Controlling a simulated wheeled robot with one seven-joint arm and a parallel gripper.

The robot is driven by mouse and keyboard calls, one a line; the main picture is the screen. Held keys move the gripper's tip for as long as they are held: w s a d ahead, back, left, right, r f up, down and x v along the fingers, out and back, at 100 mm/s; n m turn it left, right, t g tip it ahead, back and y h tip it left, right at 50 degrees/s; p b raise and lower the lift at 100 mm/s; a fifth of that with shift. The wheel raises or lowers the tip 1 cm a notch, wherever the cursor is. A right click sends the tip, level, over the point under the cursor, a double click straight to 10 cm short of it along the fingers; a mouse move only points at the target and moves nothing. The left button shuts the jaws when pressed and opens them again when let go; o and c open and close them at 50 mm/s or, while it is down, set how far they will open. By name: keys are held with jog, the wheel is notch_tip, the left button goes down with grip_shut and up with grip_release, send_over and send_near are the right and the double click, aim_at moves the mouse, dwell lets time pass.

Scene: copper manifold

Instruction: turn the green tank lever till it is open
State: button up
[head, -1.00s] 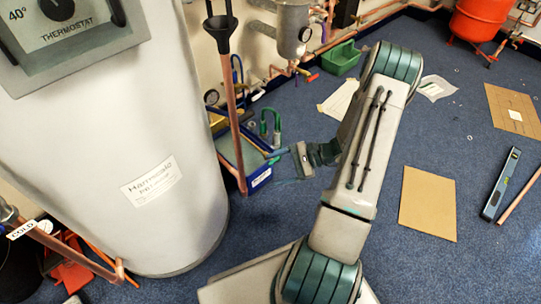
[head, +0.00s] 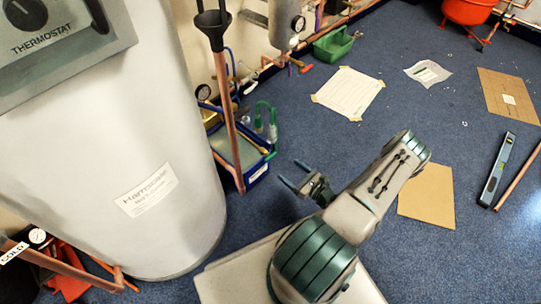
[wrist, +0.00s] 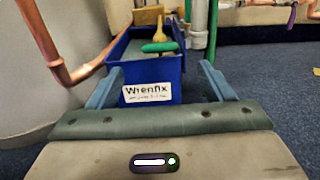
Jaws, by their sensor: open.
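The green lever (wrist: 160,46) shows in the wrist view, lying roughly crosswise at the top of a blue tank (wrist: 160,72) with a white "Wrenfix" label. Brass parts rise behind it. In the head view, the blue tank (head: 259,174) stands on the floor beside the white cylinder, and a small green part (head: 271,156) shows at its right side; I cannot tell surely whether it is the lever. My gripper (head: 293,172) is open and empty, just right of the tank and apart from it. In the wrist view, my gripper's fingers (wrist: 162,68) spread either side of the tank's label.
A copper pipe (head: 228,115) stands upright left of the tank, close to the white cylinder (head: 110,150). A green hose (head: 273,118) loops behind the tank.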

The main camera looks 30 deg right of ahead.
aim_at(272, 157)
jog(key=b+x, duration=0.3)
jog(key=x, duration=0.8)
jog(key=shift+w+a, duration=0.1)
jog(key=shift+w, duration=0.2)
jog(key=shift+c, duration=0.3)
jog(key=c, duration=0.9)
